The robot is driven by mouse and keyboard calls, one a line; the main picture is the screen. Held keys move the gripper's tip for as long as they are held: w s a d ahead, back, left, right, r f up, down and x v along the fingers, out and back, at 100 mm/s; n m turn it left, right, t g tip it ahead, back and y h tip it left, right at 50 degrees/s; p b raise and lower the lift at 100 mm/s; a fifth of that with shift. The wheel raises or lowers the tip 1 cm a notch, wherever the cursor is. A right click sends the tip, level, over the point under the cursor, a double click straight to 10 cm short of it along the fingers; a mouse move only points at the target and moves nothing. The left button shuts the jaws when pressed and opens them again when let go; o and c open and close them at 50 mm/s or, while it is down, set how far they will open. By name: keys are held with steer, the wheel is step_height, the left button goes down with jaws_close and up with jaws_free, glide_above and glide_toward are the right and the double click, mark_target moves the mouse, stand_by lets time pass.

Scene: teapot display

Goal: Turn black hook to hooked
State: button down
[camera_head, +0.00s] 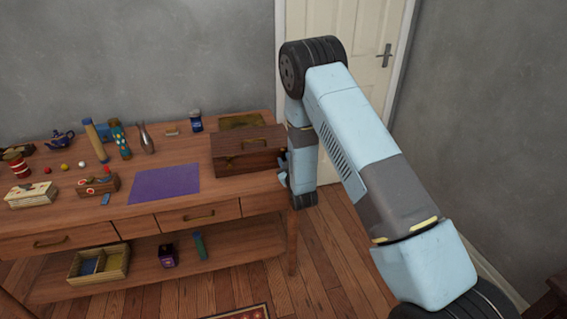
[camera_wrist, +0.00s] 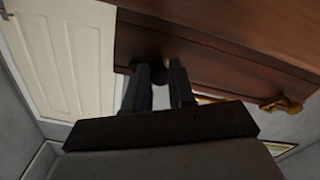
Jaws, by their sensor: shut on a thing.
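The dark wooden box (camera_head: 235,158) stands at the right end of the table in the head view. My gripper (camera_head: 283,166) is at the right side of this box, small and partly hidden there. In the wrist view my gripper's two dark fingers (camera_wrist: 166,80) reach up to a reddish-brown wooden face (camera_wrist: 215,68). A small dark rounded piece, the black hook (camera_wrist: 149,68), shows at the fingertips, mostly behind the left finger. The fingers are shut on it with a narrow gap between them. The hook's exact angle is too dark to tell.
A brass handle (camera_wrist: 281,104) is right of my fingers in the wrist view. The table (camera_head: 225,192) holds a purple mat (camera_head: 165,183), a blue teapot (camera_head: 60,141) and several small items left of the box. A white door (camera_head: 360,70) stands behind my arm.

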steer(key=n, duration=0.4)
steer(key=shift+s+a+f+n, duration=0.15)
steer(key=shift+s+a+n, duration=0.05)
steer(key=shift+n, duration=1.6)
steer(key=c, duration=1.3)
jaws_free()
steer(key=o, duration=0.3)
steer(key=shift+o, duration=0.2)
steer(key=shift+d, duration=0.1)
steer(key=shift+d, duration=0.1)
steer(key=v, duration=1.3)
steer(key=shift+s, duration=0.3)
